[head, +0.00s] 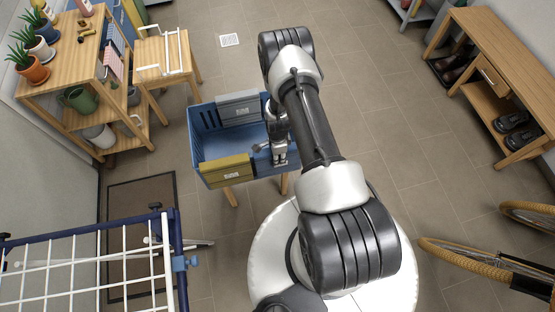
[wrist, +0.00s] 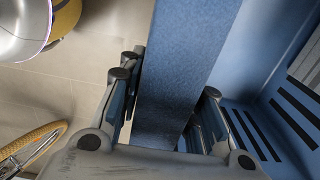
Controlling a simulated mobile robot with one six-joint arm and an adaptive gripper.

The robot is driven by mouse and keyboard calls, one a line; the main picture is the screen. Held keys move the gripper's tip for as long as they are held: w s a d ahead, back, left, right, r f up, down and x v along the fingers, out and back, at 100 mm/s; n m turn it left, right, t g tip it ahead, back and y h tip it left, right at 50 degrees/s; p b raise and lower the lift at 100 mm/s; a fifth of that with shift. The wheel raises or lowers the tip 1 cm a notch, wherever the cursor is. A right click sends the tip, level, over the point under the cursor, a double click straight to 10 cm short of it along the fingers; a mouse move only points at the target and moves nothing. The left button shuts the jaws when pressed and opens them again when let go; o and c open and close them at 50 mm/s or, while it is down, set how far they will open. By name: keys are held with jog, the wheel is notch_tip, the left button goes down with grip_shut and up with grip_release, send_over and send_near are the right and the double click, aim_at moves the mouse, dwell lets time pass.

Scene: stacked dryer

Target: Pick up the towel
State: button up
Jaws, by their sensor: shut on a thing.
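The towel appears as a blue, speckled, cloth-like strip (wrist: 185,60) in the wrist view, running up between the fingers. My gripper (wrist: 165,125) is shut on this strip, with one finger on each side of it. In the head view my gripper (head: 279,158) points down at the right side of a blue crate (head: 202,130). The crate's slotted wall (wrist: 255,130) shows at the right in the wrist view.
A drying rack (head: 178,250) is at the lower left. A wooden shelf (head: 75,120) is at the left, a bench (head: 500,70) and bicycle wheel (head: 465,262) at the right.

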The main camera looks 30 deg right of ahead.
grip_shut()
jog(key=shift+r, duration=0.15)
notch_tip(320, 180, up, 28)
jog(key=p, duration=0.7)
jog(key=shift+p, duration=0.3)
